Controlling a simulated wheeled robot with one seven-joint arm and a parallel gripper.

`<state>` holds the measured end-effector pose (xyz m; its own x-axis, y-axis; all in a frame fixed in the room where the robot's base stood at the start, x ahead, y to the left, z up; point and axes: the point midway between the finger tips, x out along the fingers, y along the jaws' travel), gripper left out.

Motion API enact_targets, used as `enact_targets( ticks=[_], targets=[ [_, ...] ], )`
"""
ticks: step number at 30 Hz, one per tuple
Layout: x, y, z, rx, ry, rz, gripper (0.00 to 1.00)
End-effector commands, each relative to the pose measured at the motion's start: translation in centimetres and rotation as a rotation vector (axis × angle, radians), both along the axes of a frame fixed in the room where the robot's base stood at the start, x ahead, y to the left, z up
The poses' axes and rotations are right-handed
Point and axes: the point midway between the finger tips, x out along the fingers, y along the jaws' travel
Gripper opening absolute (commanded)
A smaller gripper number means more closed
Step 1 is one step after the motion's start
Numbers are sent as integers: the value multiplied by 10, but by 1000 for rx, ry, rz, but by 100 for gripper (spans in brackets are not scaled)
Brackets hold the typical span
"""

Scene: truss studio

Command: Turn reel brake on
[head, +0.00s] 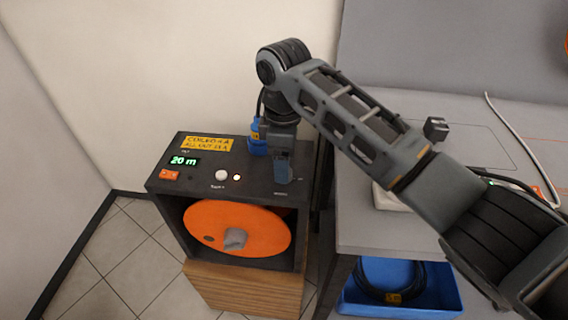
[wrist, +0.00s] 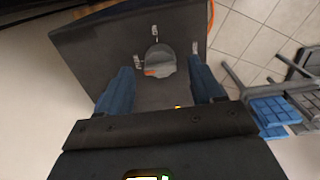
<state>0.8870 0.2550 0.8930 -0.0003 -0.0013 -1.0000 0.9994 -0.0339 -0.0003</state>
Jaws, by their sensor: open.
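The reel cabinet (head: 250,175) is a dark box with an orange reel (head: 237,228) in its open front. In the wrist view, a round grey knob (wrist: 160,60) with an orange mark sits on the cabinet's top panel, with small pale labels around it. My gripper (head: 284,180) points down at the right end of that panel and hides the knob in the head view. In the wrist view, my gripper's blue fingers (wrist: 161,76) are apart, one on each side of the knob. I cannot tell whether they touch it.
The panel also carries a green "20 m" display (head: 184,161), an orange switch (head: 169,175), a white button (head: 221,175) and a small lit lamp (head: 237,177). A grey table (head: 375,235) stands close on the right, with a blue bin (head: 440,295) below. Walls are behind and left.

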Motion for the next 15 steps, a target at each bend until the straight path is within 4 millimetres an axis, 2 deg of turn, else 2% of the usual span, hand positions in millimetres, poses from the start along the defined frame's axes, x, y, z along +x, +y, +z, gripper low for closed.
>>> enact_targets(
  ticks=[6, 15],
  targets=[
    [0, 0, -20, 1, 0, -1, 66],
    [0, 0, -23, 1, 0, 0, 66]
  ],
)
